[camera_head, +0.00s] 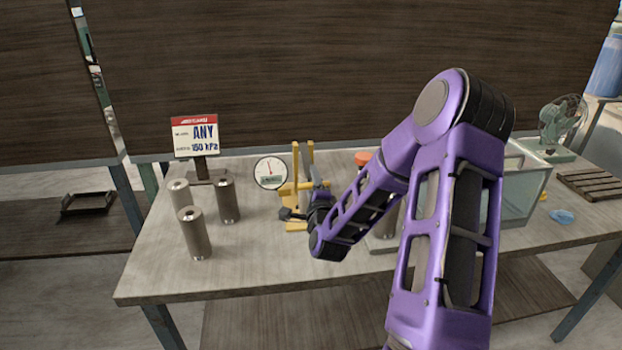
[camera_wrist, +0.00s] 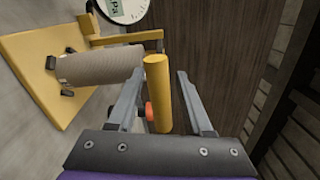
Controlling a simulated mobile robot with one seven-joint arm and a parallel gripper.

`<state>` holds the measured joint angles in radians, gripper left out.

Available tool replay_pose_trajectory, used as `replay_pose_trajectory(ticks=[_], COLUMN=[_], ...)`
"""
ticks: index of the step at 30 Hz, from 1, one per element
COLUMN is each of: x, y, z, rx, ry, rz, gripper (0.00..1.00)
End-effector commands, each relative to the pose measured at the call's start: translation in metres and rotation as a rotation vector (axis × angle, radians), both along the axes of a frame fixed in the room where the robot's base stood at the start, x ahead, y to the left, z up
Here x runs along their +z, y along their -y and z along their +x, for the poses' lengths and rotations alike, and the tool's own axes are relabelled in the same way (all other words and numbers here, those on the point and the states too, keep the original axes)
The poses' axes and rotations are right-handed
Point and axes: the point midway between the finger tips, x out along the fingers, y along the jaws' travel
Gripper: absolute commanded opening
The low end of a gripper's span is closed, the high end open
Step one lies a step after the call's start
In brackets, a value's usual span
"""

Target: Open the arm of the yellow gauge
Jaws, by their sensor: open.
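The yellow gauge (camera_head: 297,150) stands on the table with its round white dial (camera_head: 270,172) facing me. In the wrist view its yellow base plate (camera_wrist: 30,60) is at the left. A grey cylinder (camera_wrist: 95,66) lies across that view, beside the gauge's frame. A yellow bar (camera_wrist: 158,85), seemingly the gauge's arm, stands between the two fingers of my gripper (camera_wrist: 160,95). The gripper is open, with a visible gap on each side of the bar. In the head view, my gripper and wrist hide part of the gauge.
Several grey cylinders (camera_head: 195,233) stand left of the gauge, in front of a sign (camera_head: 195,137) reading "ANY" and "150 kPa". A clear bin (camera_head: 515,190) stands at right, partly behind my arm. An orange-red knob (camera_head: 362,157) shows behind the arm.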

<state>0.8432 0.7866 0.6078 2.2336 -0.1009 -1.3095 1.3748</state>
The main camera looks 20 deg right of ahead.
Motion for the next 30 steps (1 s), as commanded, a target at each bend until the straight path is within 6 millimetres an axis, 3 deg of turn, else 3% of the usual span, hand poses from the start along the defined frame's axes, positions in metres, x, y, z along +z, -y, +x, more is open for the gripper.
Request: replay_pose_trajectory(ticks=[5,13,30], x=[-0.0001,0.0,0.0004], y=[0.0,-0.0002,-0.0003], z=[0.0,0.0001,0.0003], rx=[0.0,0.0,0.001], ry=[0.0,0.0,0.001], rz=[0.0,0.0,0.001], gripper=[0.48,0.0,0.0])
